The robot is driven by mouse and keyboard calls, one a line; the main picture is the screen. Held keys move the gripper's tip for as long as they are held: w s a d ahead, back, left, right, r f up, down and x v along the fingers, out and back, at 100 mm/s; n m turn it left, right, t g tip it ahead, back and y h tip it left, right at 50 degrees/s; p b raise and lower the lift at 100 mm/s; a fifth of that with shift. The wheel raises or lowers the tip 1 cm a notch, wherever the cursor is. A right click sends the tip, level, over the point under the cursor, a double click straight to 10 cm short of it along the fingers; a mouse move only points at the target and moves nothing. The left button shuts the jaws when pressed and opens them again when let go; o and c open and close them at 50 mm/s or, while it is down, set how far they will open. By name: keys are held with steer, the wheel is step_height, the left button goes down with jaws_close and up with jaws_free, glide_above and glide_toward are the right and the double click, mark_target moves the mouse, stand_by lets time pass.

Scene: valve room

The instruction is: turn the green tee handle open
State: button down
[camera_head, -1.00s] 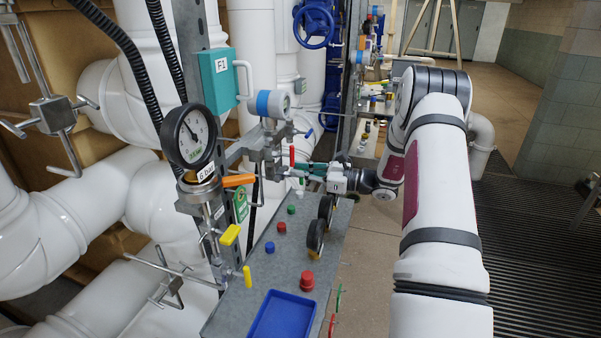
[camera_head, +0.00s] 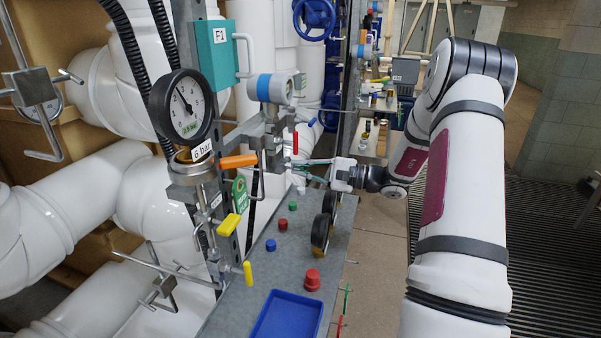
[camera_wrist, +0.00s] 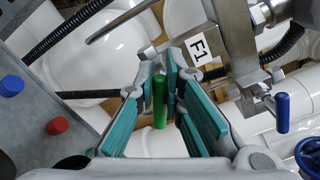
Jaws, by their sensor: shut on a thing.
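The green tee handle (camera_wrist: 160,108) shows in the wrist view as a green cylinder between the teal finger pads. My gripper (camera_wrist: 161,72) is shut on it, with one finger on each side. In the head view my gripper (camera_head: 300,167) reaches left from the white wrist to the valve pipework above the grey bench. The green handle cannot be made out there, and how far it is turned is unclear.
A pressure gauge (camera_head: 184,106), an orange lever (camera_head: 239,161) and a red lever (camera_head: 295,142) are close by. The grey bench (camera_head: 225,312) bears a blue tray (camera_head: 286,318) and several coloured knobs. A blue-handled lever (camera_wrist: 282,112) is right of my gripper in the wrist view.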

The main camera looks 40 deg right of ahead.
steer(key=n+b, duration=0.1)
steer(key=f+n+b, duration=0.1)
steer(key=n+b, duration=0.1)
steer(key=shift+s+a+f+n+b, duration=0.1)
steer(key=shift+f+n+b, duration=0.1)
steer(key=shift+n+b, duration=1.1)
steer(key=c, duration=1.7)
jaws_free()
steer(key=shift+r, duration=0.1)
steer(key=v, duration=1.2)
